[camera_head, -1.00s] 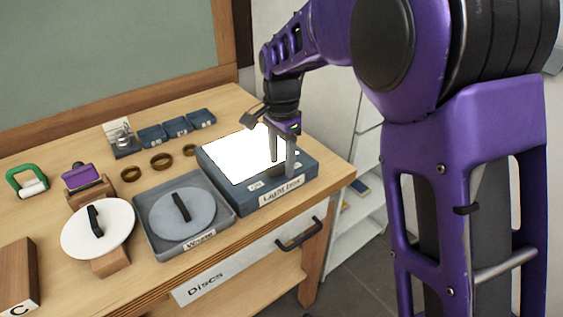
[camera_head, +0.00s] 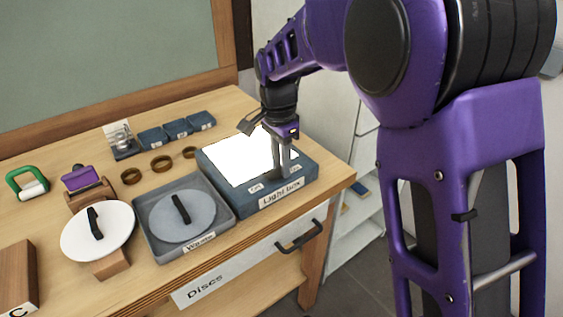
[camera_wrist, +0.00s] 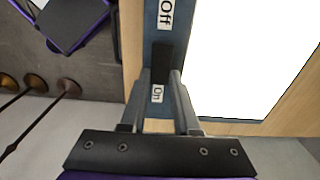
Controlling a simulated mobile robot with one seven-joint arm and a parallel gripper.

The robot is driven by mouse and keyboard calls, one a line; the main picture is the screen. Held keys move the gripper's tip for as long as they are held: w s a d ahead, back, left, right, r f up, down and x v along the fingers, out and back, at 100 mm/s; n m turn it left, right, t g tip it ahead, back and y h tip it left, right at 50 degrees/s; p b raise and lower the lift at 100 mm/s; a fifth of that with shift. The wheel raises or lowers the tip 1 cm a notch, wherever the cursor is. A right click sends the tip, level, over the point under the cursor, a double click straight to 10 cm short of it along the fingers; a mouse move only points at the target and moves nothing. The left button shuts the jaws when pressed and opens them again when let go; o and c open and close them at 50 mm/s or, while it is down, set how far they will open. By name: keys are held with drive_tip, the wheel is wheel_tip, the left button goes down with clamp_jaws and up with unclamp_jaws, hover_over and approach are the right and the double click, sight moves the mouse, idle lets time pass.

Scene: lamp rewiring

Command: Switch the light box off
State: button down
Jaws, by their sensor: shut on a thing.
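The light box (camera_head: 244,200) is a blue box at the right end of the bench, with a bright white lit top panel (camera_head: 235,155). In the wrist view its black switch (camera_wrist: 161,62) sits on the blue front strip between the "Off" label (camera_wrist: 166,14) and the "On" label (camera_wrist: 157,94), reaching close to "On". My gripper (camera_wrist: 160,80) is shut on the switch, one finger on each side of it. In the head view my gripper (camera_head: 281,174) points straight down at the strip and hides the switch.
Left of the light box is the grey waste tray (camera_head: 148,232) with a grey disc (camera_head: 182,219) in it. A white disc (camera_head: 75,235) rests on a wooden stand. A drawer handle (camera_head: 300,236) sticks out below the light box.

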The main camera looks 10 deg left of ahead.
drive_tip(key=shift+s+a+t+h+b, duration=0.15)
drive_tip(key=shift+s+t+h+b, duration=0.1)
drive_tip(key=shift+t+h, duration=0.2)
drive_tip(key=shift+s+a+t+h+b, duration=0.15)
drive_tip(key=shift+t+h+b, duration=0.15)
drive_tip(key=shift+t, duration=0.25)
drive_tip(key=shift+r+t+h+b, duration=0.2)
drive_tip(key=shift+t+h+b, duration=0.15)
drive_tip(key=shift+t+h, duration=0.15)
drive_tip(key=c, duration=0.6)
unclamp_jaws()
drive_tip(key=shift+c, duration=0.2)
drive_tip(key=p+v, duration=0.3)
drive_tip(key=v, duration=1.4)
drive_tip(key=shift+r, duration=0.2)
drive_tip(key=shift+a, duration=0.15)
